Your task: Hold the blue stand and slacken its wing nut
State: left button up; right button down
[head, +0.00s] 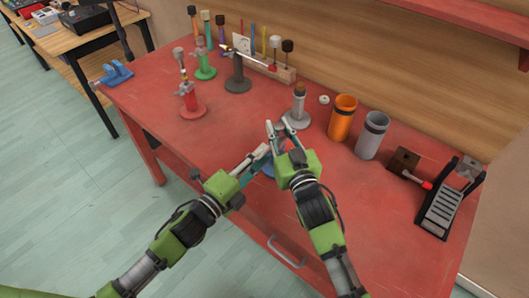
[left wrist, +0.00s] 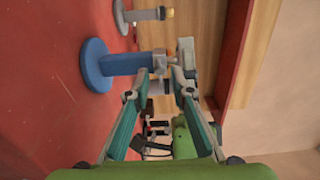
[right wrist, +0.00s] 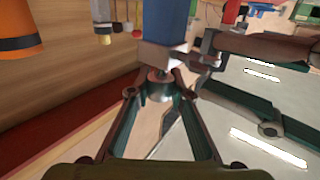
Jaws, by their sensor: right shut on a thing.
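The blue stand has a round base (left wrist: 93,65) and an upright post (left wrist: 125,63). In the head view a bit of its base (head: 267,170) shows under my grippers. The post (right wrist: 166,18) fills the top middle of the right wrist view, which is upside down. My right gripper (right wrist: 160,57) is shut on the stand's upper end. My left gripper (left wrist: 160,80) has its fingers apart, close to the post's top. A small tan part (left wrist: 159,61) sits there; I cannot tell whether it is the wing nut. In the head view my left gripper (head: 264,151) is beside my right (head: 282,126).
The red table (head: 225,130) carries red (head: 187,100), green (head: 204,68), dark (head: 238,78) and grey (head: 298,108) stands. Orange (head: 343,118) and grey (head: 371,137) cups stand right of my grippers. A black rack (head: 441,208) is farther right. Bare tabletop lies left of my grippers.

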pick_arm(q)
jog(key=shift+x, duration=0.95)
grip_shut()
jog(key=shift+n, duration=0.3)
jog(key=n, duration=1.2)
pick_arm(e)
jog(key=shift+a, duration=0.1)
